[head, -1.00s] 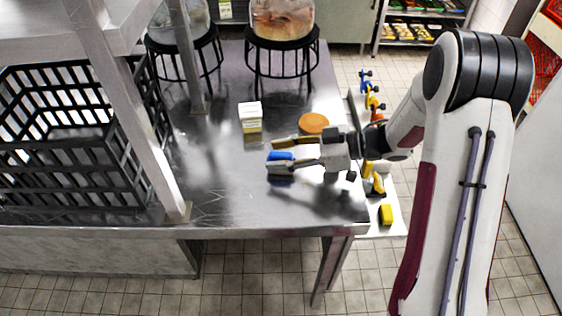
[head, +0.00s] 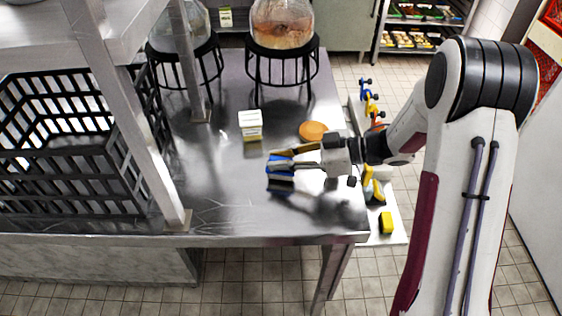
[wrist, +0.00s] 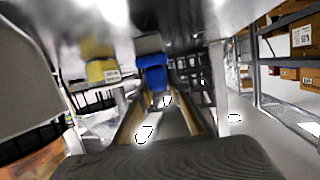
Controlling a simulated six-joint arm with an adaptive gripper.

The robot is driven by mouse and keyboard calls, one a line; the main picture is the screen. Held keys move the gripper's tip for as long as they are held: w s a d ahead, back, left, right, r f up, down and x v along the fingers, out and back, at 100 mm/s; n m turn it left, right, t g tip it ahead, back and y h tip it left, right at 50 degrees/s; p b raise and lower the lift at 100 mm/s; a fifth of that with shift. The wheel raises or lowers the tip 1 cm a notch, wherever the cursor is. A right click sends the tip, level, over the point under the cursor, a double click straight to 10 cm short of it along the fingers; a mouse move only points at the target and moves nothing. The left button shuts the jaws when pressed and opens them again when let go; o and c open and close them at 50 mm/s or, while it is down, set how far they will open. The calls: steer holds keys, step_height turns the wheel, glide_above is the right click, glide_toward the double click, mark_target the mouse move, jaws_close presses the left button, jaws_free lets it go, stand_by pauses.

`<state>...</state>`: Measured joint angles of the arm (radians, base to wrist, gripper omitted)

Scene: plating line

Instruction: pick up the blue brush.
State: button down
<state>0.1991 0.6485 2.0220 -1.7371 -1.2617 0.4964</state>
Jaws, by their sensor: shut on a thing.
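The blue brush (head: 273,164) is between the fingertips of my gripper (head: 284,160), above the steel table (head: 235,205). In the wrist view the brush (wrist: 153,76) shows a blue body with a pale grey part against the table side of the picture. My gripper's fingers (wrist: 157,100) are shut on it there. In the head view the fingers partly hide the brush. A dark patch lies on the table just below it; I cannot tell whether it is shadow or reflection.
A white and yellow carton (head: 250,126) and an orange disc (head: 312,130) stand close behind my gripper. A black crate (head: 70,170) and a steel post (head: 145,130) are at left. Round-bottomed vessels on black stands (head: 283,50) are at the back. A yellow block (head: 386,222) is at right.

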mark_target(281, 159)
steer(key=shift+r, duration=4.5)
